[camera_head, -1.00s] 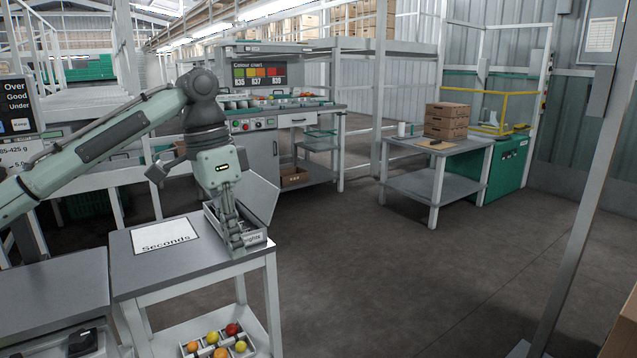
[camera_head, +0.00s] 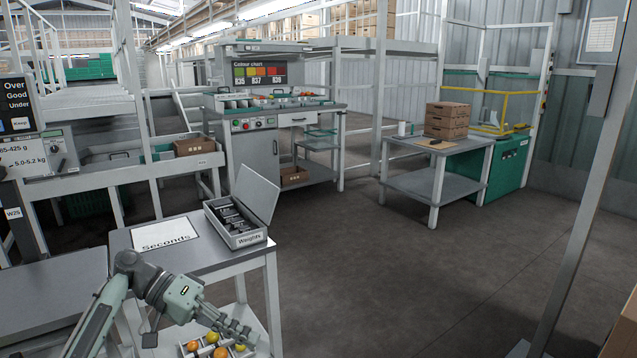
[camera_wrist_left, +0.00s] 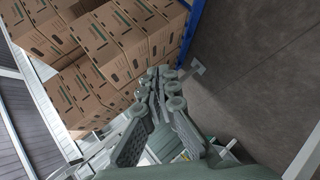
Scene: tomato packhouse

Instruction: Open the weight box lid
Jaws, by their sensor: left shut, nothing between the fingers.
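The weight box (camera_head: 237,240) is a grey metal box labelled "Weights" on the small table's right rear corner. Its lid (camera_head: 250,191) stands open, tilted up at the back right, and dark weights show in the slots inside. My left gripper (camera_head: 246,338) is shut and empty, low in front of the table and apart from the box. It also shows in the left wrist view (camera_wrist_left: 158,75), fingers together. The box is not seen in the wrist view. My right gripper is not in view.
The small table (camera_head: 196,265) carries a white "Seconds" sheet (camera_head: 165,233). A tray of tomatoes (camera_head: 215,348) sits on its lower shelf, close to my left gripper. Open floor (camera_head: 400,270) lies to the right. Stacked cartons (camera_wrist_left: 115,45) show in the wrist view.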

